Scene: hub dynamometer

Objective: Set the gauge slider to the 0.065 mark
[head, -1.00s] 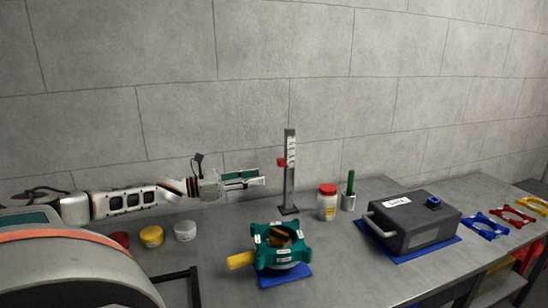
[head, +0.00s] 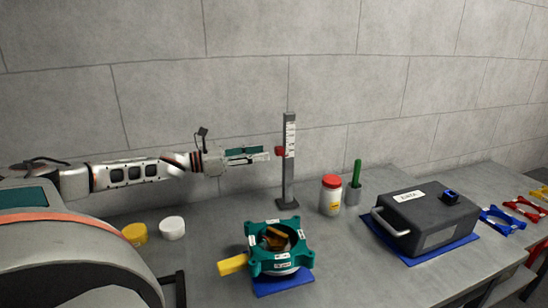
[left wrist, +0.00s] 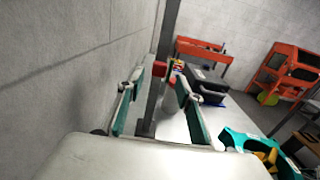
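The gauge (head: 288,180) is a tall grey post on a small base at the back of the bench, with a white marked scale (head: 290,138) near its top. Its red slider (head: 280,151) sticks out to the left, in the upper part of the post. The scale figures are too small to read. My left gripper (head: 266,154) is level with the slider and just left of it. In the left wrist view its two fingers (left wrist: 159,82) are apart, with the red slider (left wrist: 159,69) showing between and beyond their tips. My right gripper is not in view.
Right of the gauge stand a red-lidded jar (head: 330,195) and a cup with a green stick (head: 354,190). A teal hub (head: 268,262) with a yellow handle sits in front, and a dark case (head: 425,222) to the right. The wall is close behind.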

